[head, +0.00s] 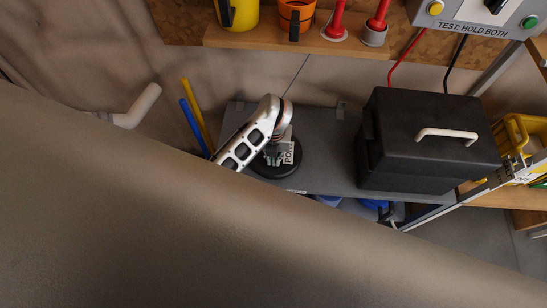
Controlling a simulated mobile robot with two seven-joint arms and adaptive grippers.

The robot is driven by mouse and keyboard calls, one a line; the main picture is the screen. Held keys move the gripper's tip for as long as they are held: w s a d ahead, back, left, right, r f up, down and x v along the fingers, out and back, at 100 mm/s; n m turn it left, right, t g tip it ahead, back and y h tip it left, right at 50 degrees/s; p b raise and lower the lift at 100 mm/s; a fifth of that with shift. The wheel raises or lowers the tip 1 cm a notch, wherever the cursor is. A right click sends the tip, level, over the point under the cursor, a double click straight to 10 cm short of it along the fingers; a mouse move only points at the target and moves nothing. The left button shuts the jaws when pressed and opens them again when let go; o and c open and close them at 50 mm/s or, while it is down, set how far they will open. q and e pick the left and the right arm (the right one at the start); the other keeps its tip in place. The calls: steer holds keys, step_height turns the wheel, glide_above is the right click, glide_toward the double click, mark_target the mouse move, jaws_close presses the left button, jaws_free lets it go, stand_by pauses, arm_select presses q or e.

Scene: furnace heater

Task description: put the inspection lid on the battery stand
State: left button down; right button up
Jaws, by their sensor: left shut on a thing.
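My left gripper (273,157) is at the middle of the dark grey platform (325,150). It is shut on a round black disc (279,171), which looks like the inspection lid. The wrist partly covers the disc, and the finger contact is too small to see clearly. The disc is over or on the platform; I cannot tell whether it touches. A black box (420,140) with a pale handle stands on the platform's right; the platform looks like the battery stand. My right gripper is not in view.
A large beige surface (200,240) fills the foreground. A wooden shelf (260,35) above holds a yellow cup (240,14), an orange cup (297,16) and red-handled things. Blue and yellow rods (194,122) stand left. A control box (470,22) hangs at upper right, with cables.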

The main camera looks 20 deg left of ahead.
arm_select(q)
steer(key=c, duration=2.1)
jaws_free()
steer(key=shift+r, duration=0.3)
step_height(320, 180, up, 12)
steer(key=p, duration=0.4)
steer(key=shift+f, duration=0.15)
steer(key=shift+s, duration=0.1)
